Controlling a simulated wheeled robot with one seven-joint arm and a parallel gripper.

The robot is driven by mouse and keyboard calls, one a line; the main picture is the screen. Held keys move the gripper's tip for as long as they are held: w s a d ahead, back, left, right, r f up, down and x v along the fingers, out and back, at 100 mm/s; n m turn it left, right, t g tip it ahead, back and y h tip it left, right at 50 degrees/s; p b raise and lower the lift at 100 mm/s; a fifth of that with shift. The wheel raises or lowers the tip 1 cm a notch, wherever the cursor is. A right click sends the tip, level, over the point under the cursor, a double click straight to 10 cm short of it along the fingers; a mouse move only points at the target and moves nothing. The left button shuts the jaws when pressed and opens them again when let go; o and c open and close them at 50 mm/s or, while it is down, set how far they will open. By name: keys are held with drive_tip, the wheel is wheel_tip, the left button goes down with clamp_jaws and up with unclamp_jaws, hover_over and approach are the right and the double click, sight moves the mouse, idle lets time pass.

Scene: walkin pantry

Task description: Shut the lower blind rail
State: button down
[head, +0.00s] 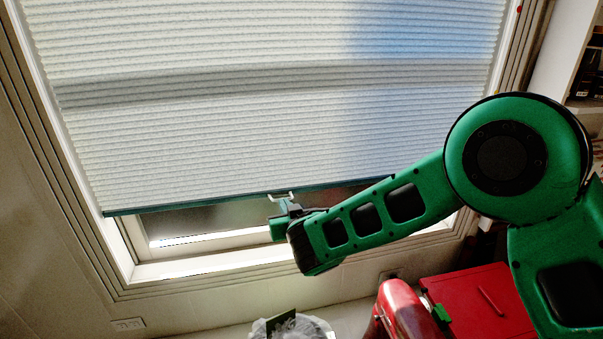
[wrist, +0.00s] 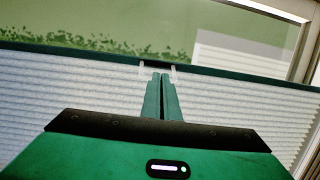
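The pale pleated blind (head: 230,140) covers most of the window. Its lower rail is a thin dark teal bar (head: 200,201), with a strip of window open below it. A small pale bracket-like handle (head: 283,196) sits on the rail. My gripper (head: 284,208) is at this handle. In the wrist view the rail (wrist: 70,51) crosses above the fingers, and the handle's two prongs (wrist: 143,67) stand either side of the fingertips. My gripper (wrist: 160,80) has its fingers together, with only a thin dark line between them. Whether the tips touch the handle is unclear.
The window sill and frame (head: 190,268) run below the rail. A red box (head: 480,300), a rounded red object (head: 400,305) and a grey-white item (head: 290,327) sit at the bottom. Shelves stand at the right edge.

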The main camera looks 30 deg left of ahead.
wheel_tip(320, 180, down, 15)
drive_tip(key=shift+w+r, duration=0.15)
drive_tip(key=shift+w, duration=0.25)
